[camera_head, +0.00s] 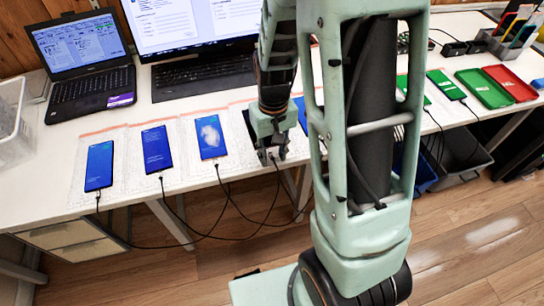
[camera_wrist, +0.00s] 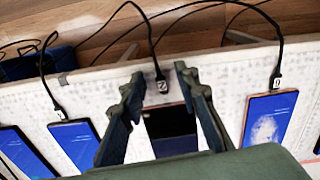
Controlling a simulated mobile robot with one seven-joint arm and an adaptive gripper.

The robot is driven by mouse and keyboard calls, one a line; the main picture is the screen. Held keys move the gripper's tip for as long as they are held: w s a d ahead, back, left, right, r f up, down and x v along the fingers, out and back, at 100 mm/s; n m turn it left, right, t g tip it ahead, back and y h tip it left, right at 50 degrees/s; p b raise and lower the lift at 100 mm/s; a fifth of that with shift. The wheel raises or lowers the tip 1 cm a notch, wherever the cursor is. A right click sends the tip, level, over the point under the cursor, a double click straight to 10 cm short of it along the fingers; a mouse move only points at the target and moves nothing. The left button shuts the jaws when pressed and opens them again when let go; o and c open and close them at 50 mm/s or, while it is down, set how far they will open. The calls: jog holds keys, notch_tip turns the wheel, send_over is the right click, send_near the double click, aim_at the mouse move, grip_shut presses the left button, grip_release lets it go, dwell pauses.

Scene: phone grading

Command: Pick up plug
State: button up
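My gripper (camera_head: 272,155) is low over the front edge of the white table. In the wrist view its two fingers are spread apart (camera_wrist: 160,76), with nothing clasped. A small dark plug (camera_wrist: 161,86) on a black cable lies between the fingertips and appears clear of both. Just below it in that view is a dark-screened phone (camera_wrist: 172,125), partly covered by the fingers and palm. A strip of pale mat shows between plug and phone, so they look apart. In the head view the plug is mostly hidden by my gripper.
Neighbouring phones, such as the one with a white blotch (camera_head: 210,137) and another at left (camera_head: 99,166), have plugs at their near ends. Black cables (camera_head: 225,205) hang over the table edge. A laptop (camera_head: 85,65) and keyboard (camera_head: 203,75) stand behind.

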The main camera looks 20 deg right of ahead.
grip_shut()
jog(key=shift+r, duration=0.1)
dwell(0.4)
